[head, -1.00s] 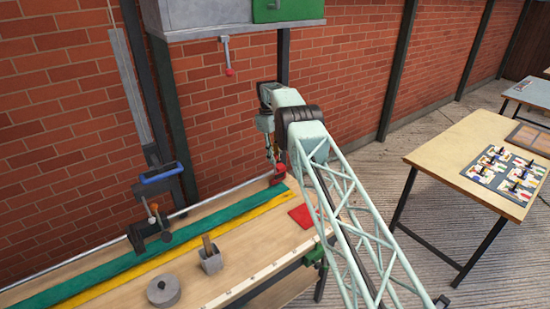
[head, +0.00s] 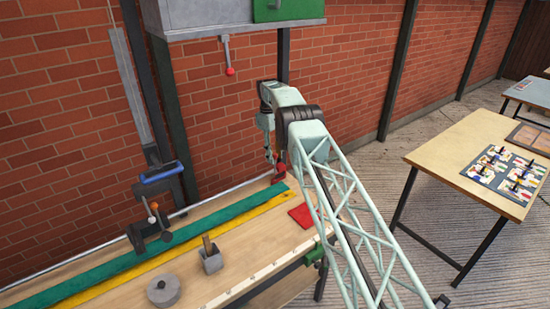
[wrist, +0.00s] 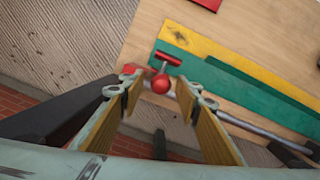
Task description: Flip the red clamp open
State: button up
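The red clamp (head: 279,174) sits at the far right end of the workbench, by the end of the green strip. In the wrist view its red crossbar (wrist: 169,58) and a red ball knob (wrist: 160,85) on a thin stem show ahead of my gripper (wrist: 156,95). My gripper is open, with its two wood-coloured pads apart and the red ball in view between the fingertips. I cannot tell whether a finger touches the clamp. In the head view my gripper (head: 270,154) hangs just above the clamp, small and partly hidden by my arm.
A green strip (head: 111,262) and a yellow strip (head: 165,258) run along the bench. A red square (head: 301,215), a grey weight (head: 163,291) and a small grey box (head: 211,261) lie nearer. A blue-handled tool (head: 160,173) stands left. The brick wall is close behind.

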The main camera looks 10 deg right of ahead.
jog(key=shift+w+a+r, duration=0.1)
jog(key=shift+w+r, duration=0.05)
jog(key=shift+r, duration=1.25)
jog(key=shift+w+a+r, duration=0.1)
jog(key=shift+w+r, duration=0.05)
jog(key=shift+r, duration=1.8)
